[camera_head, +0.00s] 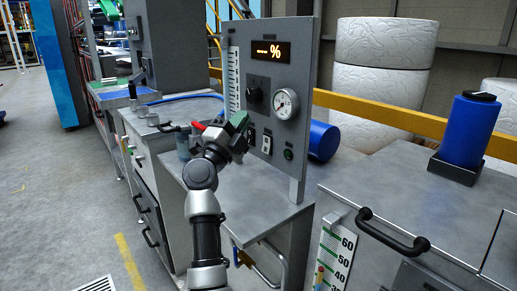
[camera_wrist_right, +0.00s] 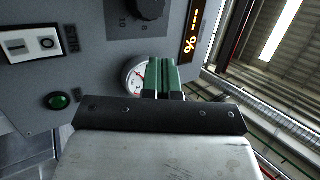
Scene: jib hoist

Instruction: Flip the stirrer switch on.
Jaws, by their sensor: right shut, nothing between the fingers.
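The stirrer switch (camera_head: 266,143) is a small rocker on a white plate, low on the upright grey control panel (camera_head: 304,52). In the right wrist view the switch (camera_wrist_right: 33,44) is at the upper left beside a partly readable label; I cannot tell its position. My right gripper (camera_head: 240,121) is in front of the panel, left of and above the switch in the head view. Its green fingers (camera_wrist_right: 162,76) are shut together and empty, apart from the switch and overlapping the gauge in the wrist view. My left gripper is not in view.
The panel carries a black knob (camera_head: 254,95), a round gauge (camera_head: 285,104), an orange display (camera_head: 270,51) and a green lamp (camera_head: 289,154). A blue container (camera_head: 467,129) stands on the right. A black handle (camera_head: 393,231) sticks out in front. The grey bench top below the panel has clear room.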

